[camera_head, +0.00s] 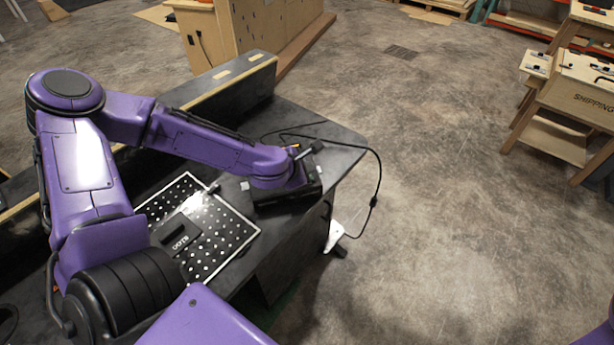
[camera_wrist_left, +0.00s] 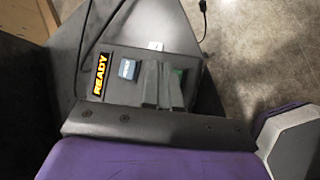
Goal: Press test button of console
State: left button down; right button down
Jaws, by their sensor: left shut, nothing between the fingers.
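The console (camera_head: 282,203) is a dark box on the black table, under the end of my left arm in the head view. In the left wrist view the console (camera_wrist_left: 112,88) shows a yellow "READY" display (camera_wrist_left: 99,75) and a blue button (camera_wrist_left: 128,69) with small lettering I cannot read. My left gripper (camera_wrist_left: 161,84) is shut and empty. Its grey fingers appear over the console, right of the blue button, and hide part of a green patch (camera_wrist_left: 181,76). I cannot tell if the fingertips touch the console. My right gripper is not in view.
A black perforated board (camera_head: 225,225) with white dots lies left of the console. A black cable (camera_head: 375,175) loops over the table's right edge. A raised ledge (camera_head: 230,82) runs along the table's back. A wooden shipping stand (camera_head: 585,95) is far right; open floor lies between.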

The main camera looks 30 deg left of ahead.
pick_arm(q)
jog(key=shift+f, duration=0.15)
jog(key=shift+f+b, duration=0.25)
jog(key=shift+b, duration=0.05)
jog(key=shift+f+b, duration=0.4)
jog(key=shift+f, duration=0.05)
dwell(0.7)
dwell(0.3)
jog(key=shift+r+p, duration=0.85)
notch_tip(320, 180, up, 5)
jog(key=p, duration=0.5)
jog(key=shift+r, duration=0.1)
